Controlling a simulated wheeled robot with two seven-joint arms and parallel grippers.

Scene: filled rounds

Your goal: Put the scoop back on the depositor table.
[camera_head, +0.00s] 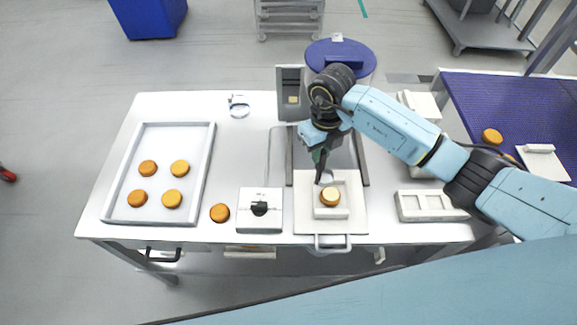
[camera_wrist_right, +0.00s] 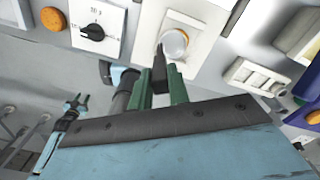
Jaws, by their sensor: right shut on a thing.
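My right gripper (camera_head: 319,172) points down over a white board (camera_head: 302,222) on the white table (camera_head: 110,205). It is shut on the dark handle of the scoop (camera_wrist_right: 159,66), which shows between the green fingers (camera_wrist_right: 161,84) in the right wrist view. The scoop's pale bowl (camera_head: 327,178) is small and partly hidden by the fingers. An orange-brown round with a pale top (camera_head: 330,197) sits in a white holder on the board, just below the scoop. I cannot tell whether they touch. My left gripper (camera_wrist_right: 77,104) shows small at the left of the wrist view.
A tray (camera_head: 207,150) with several rounds is at the left. A loose round (camera_head: 220,212) lies beside a dial box (camera_head: 260,225). A white compartment tray (camera_head: 430,206) is at the right, near a blue belt (camera_head: 490,100). A clear ring (camera_head: 239,106) lies at the back.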

